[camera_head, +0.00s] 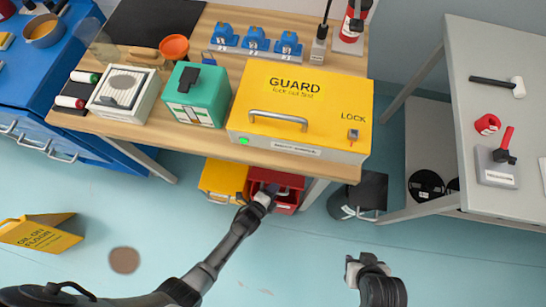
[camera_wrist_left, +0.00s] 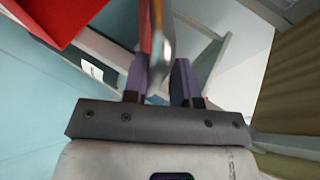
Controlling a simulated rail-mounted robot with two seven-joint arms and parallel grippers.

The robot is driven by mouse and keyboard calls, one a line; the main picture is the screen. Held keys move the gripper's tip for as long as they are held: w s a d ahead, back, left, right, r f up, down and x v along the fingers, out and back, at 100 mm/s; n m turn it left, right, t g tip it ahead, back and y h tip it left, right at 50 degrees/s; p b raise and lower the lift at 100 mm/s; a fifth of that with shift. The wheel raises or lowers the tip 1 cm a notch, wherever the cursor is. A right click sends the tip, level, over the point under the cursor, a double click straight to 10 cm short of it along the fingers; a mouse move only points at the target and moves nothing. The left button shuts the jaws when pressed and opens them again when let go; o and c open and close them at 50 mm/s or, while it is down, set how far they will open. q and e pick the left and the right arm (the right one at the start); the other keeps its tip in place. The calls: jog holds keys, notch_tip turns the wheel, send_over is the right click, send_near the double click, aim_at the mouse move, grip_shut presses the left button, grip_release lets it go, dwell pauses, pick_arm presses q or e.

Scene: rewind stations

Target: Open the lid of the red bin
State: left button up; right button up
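The red bin (camera_head: 290,204) stands on the floor under the front edge of the workbench, right of a yellow bin. Its upper part is dark red and some grey shows within its outline; how far its lid is raised is unclear. My left gripper (camera_head: 268,194) is at the bin's left front. In the left wrist view, my left gripper (camera_wrist_left: 160,82) has its two fingers close on either side of a metal bar handle (camera_wrist_left: 161,35), seemingly gripping it. A red panel (camera_wrist_left: 50,18) shows at the upper left there. My right gripper (camera_head: 354,268) is over open floor, away from the bin.
The yellow bin (camera_head: 222,178) sits beside the red bin. The workbench (camera_head: 190,139) overhangs both and carries a yellow guard box (camera_head: 300,105). A black container (camera_head: 362,194) stands to the right. A yellow floor sign (camera_head: 42,232) stands at the left. The front floor is mostly clear.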

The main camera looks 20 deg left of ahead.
pick_arm(q)
jog(key=shift+o, duration=1.2)
jog(key=shift+s+a+r, duration=0.1)
jog(key=shift+s+r, duration=0.15)
jog(key=shift+s, duration=0.1)
jog(key=p+v, duration=0.4)
jog(key=v, duration=0.9)
